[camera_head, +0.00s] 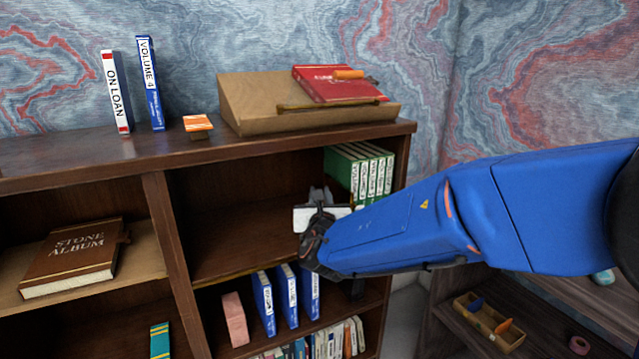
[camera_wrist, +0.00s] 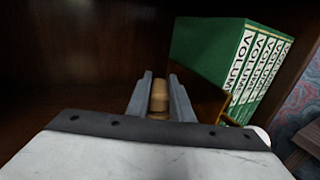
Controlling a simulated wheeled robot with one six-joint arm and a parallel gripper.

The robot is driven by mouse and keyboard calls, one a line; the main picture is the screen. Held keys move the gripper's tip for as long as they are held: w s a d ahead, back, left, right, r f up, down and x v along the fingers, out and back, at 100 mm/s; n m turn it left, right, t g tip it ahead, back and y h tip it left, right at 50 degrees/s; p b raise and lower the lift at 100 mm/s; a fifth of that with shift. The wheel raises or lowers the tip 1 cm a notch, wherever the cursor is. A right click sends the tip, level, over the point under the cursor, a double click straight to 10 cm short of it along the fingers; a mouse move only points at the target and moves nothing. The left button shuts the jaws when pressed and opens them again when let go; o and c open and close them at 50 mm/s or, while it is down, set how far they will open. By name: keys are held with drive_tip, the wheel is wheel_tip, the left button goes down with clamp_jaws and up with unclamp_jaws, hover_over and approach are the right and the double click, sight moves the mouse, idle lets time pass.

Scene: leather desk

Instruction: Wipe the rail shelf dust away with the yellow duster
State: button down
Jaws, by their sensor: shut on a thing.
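My gripper (camera_head: 318,195) reaches into the open middle bay of the bookcase, left of the green volumes. In the wrist view its two grey fingers (camera_wrist: 160,100) are shut on a tan, ringed handle (camera_wrist: 159,95). I take this for the handle of the yellow duster; no yellow head shows, as my gripper hides what lies beyond it. The rail shelf (camera_head: 225,262) is dark wood with a thin brass-coloured rail (camera_head: 237,274) along its front edge. I cannot make out dust on it in either view.
Green volumes (camera_head: 368,170) stand at the bay's right end, close to my gripper; a brass-coloured piece (camera_wrist: 229,119) is beside them. A wooden upright (camera_head: 172,255) bounds the left. Blue books (camera_head: 288,296) and a pink block (camera_head: 235,318) stand below. A book stand (camera_head: 245,105) is above.

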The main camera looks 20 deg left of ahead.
drive_tip(key=shift+r, duration=1.9)
